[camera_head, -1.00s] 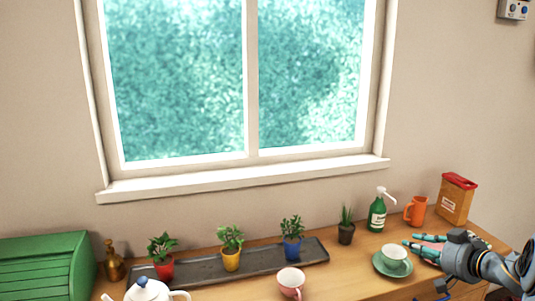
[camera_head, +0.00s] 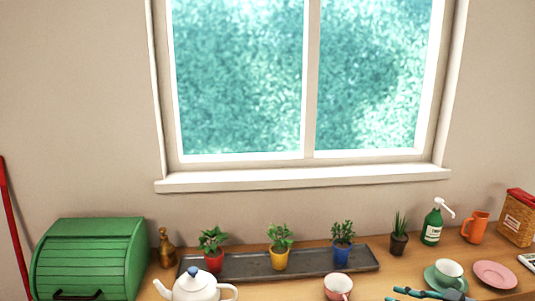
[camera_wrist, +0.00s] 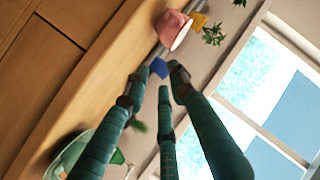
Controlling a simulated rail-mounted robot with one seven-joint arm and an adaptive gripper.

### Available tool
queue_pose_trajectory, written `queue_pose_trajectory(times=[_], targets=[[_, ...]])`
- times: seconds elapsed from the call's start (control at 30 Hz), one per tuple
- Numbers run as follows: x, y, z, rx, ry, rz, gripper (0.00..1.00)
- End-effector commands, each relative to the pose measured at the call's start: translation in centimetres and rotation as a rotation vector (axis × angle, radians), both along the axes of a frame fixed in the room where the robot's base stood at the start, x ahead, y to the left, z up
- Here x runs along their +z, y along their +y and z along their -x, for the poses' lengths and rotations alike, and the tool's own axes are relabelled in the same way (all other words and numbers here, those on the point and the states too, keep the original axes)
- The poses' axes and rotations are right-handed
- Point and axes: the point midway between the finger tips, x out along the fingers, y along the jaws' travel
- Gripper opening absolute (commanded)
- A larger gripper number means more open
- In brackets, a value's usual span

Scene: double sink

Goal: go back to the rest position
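My gripper (camera_head: 398,295) shows only as teal-green fingers at the bottom edge of the head view, in front of the green saucer. In the wrist view its three teal fingers (camera_wrist: 157,84) are spread apart with nothing held between them. A white-and-green cup (camera_head: 448,273) stands on the green saucer (camera_head: 432,279). A pink saucer (camera_head: 495,275) lies to its right, empty. A pink cup (camera_head: 338,287) stands to the left of the fingers; it also shows in the wrist view (camera_wrist: 172,27). The rest of my arm is out of the head view.
A white teapot (camera_head: 194,289), a tray (camera_head: 310,266) with potted plants and a green bread box (camera_head: 90,260) stand on the left. A green soap bottle (camera_head: 432,225), orange mug (camera_head: 475,228) and red-lidded box (camera_head: 518,220) line the back right.

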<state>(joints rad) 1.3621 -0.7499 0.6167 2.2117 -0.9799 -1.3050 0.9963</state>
Motion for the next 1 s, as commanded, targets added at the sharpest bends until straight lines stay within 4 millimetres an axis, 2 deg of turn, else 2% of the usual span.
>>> queue_pose_trajectory(times=[0.1, 0.6, 1.0], targets=[[-1.2, 2.3, 0.9, 0.044, 0.001, -0.007, 0.24], [-5.5, 10.8, 5.9, 0.206, -0.001, -0.008, 0.24], [-8.6, 16.2, 11.2, 0.314, 0.002, 0.002, 0.24]])
